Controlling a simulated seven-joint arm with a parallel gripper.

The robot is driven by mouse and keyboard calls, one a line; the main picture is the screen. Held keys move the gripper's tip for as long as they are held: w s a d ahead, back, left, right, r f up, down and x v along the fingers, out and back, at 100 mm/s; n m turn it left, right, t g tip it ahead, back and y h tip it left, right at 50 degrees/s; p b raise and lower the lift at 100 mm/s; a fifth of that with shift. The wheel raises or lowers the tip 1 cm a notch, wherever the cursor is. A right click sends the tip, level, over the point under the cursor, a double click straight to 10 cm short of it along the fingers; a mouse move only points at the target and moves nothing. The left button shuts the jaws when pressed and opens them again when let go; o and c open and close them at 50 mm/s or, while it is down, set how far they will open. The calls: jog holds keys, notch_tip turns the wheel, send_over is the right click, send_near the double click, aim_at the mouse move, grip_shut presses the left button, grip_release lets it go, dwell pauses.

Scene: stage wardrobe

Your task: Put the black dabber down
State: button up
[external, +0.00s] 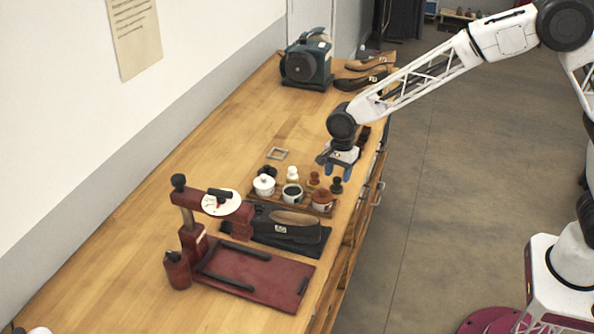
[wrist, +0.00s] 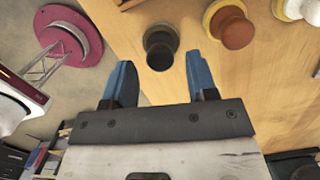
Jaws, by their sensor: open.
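The black dabber (external: 336,186) stands upright just below my gripper (external: 338,170), near the table's front edge. In the wrist view the black dabber (wrist: 160,47) shows from above, its dark knob between the lines of the two blue fingers (wrist: 159,82) and slightly beyond their tips. Bare space shows on both sides of it, so the fingers are apart from it. My gripper is open and empty.
A brown dabber (external: 313,180) and a white dabber (external: 293,173) stand left of it. A dark shoe (external: 285,229) and a red press (external: 255,274) stand nearer the camera.

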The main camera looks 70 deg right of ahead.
notch_tip(320, 180, up, 10)
jog(key=d, duration=0.1)
jog(key=shift+f, duration=0.15)
jog(key=shift+s+d, duration=0.1)
jog(key=shift+s, duration=0.05)
dwell(0.7)
jog(key=s+d+r+n, duration=0.1)
jog(key=s+r+n, duration=0.3)
jog(key=s, duration=0.5)
jog(key=s+d+r+n+t, duration=0.1)
jog(key=s+d+r+n, duration=0.15)
jog(key=s+r, duration=0.45)
jog(key=s+d+r+n, duration=0.1)
jog(key=s+r+n, duration=0.25)
jog(key=s, duration=0.85)
jog(key=s+f+n, duration=0.1)
jog(key=s+n, duration=0.2)
jog(key=s, duration=0.6)
jog(key=s+d+f+n+t+h, duration=0.1)
jog(key=s+n, duration=0.2)
jog(key=s, duration=0.6)
jog(key=s+d+f+n, duration=0.1)
jog(key=s+n, duration=0.3)
jog(key=s, duration=0.5)
jog(key=shift+d+f, duration=0.2)
jog(key=shift+f, duration=0.15)
